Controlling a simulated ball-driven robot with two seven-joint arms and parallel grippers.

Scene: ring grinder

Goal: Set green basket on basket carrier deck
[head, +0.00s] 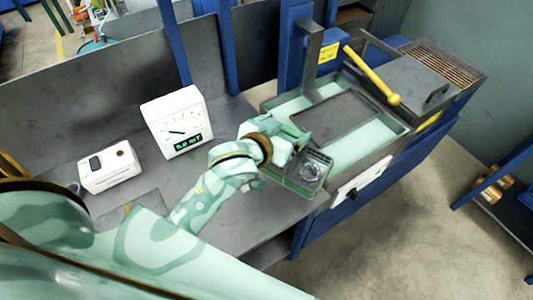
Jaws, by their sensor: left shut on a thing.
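The green basket (291,186) is a small open mesh tray with a shiny, clear or metallic lump inside. My left gripper (300,148) is shut on its back side, and the fingers partly hide the rim. The basket is held at the front left corner of a bench-top machine. The basket carrier deck appears to be the dark flat plate (335,118) below an upright grey post (312,62), inside the machine's pale green trough. The plate looks bare and lies behind and right of the basket. I cannot tell the basket's height exactly. My right gripper is not in view.
A yellow-handled lever (371,74) and a grey lidded box (402,78) stand right of the plate. A white gauge (178,122) and a small white box (108,167) stand on the grey bench (110,88). Blue uprights rise behind. Open floor lies front right.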

